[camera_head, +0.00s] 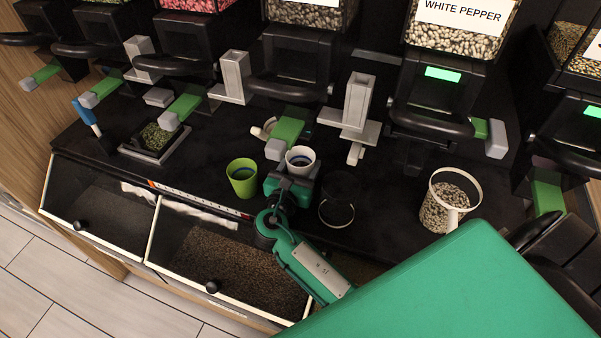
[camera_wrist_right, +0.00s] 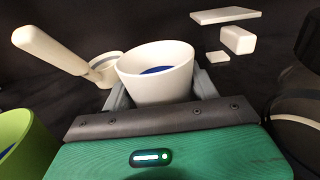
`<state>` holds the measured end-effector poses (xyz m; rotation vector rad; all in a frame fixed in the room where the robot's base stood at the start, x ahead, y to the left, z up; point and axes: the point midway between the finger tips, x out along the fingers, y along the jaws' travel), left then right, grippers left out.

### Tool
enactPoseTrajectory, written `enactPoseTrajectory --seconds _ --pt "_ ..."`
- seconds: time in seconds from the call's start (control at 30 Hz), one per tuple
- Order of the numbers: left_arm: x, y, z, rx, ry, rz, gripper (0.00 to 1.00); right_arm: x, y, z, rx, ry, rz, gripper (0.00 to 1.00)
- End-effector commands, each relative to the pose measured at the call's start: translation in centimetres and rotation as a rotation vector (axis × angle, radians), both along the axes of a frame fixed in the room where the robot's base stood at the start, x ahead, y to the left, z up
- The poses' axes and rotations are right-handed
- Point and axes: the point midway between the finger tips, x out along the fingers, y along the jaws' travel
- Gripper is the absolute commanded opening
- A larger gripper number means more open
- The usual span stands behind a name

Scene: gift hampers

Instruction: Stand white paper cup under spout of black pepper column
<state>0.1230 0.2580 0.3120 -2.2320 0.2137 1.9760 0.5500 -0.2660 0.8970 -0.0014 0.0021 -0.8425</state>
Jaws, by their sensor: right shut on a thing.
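The white paper cup (camera_head: 300,160) is upright in my right gripper (camera_head: 291,178), below the front of a dispenser column (camera_head: 302,62) with pale speckled peppercorns. No label shows on that column, so I cannot tell whether it is black pepper. The right wrist view shows the white cup (camera_wrist_right: 157,78) between the grey fingers (camera_wrist_right: 161,92), with something blue inside. I cannot tell whether the cup's base touches the counter. The column's spout is not clearly visible. My left gripper is not in view.
A green cup (camera_head: 242,177) stands just left of my right gripper. A clear-looking dark cup (camera_head: 338,200) stands to its right. A white-rimmed container of peppercorns (camera_head: 437,213) is farther right. A white-handled scoop (camera_wrist_right: 52,52) lies behind the cup. Open-topped bins line the front edge.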

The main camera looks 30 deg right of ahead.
Motion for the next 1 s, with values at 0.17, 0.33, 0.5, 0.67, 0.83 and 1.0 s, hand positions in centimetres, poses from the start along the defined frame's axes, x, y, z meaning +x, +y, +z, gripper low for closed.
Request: enactPoseTrajectory --seconds 0.17,0.33,0.5,0.67,0.83,1.0 --pt "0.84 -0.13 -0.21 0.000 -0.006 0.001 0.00 -0.01 0.01 -0.48 0.000 -0.001 0.000 0.38" --pt "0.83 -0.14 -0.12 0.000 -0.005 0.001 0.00 -0.01 0.01 -0.39 0.000 -0.001 0.000 0.38" --pt "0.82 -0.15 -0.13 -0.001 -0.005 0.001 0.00 -0.01 0.01 -0.68 0.000 0.000 0.000 0.38" --pt "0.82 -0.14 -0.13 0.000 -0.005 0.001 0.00 -0.01 0.01 -0.63 0.000 0.000 0.000 0.82" --pt "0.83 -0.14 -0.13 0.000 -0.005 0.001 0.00 0.00 0.01 -0.63 0.000 0.000 0.000 0.82" --pt "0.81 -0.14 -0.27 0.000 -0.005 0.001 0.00 -0.33 0.42 -0.52 0.001 0.000 0.000 0.82"
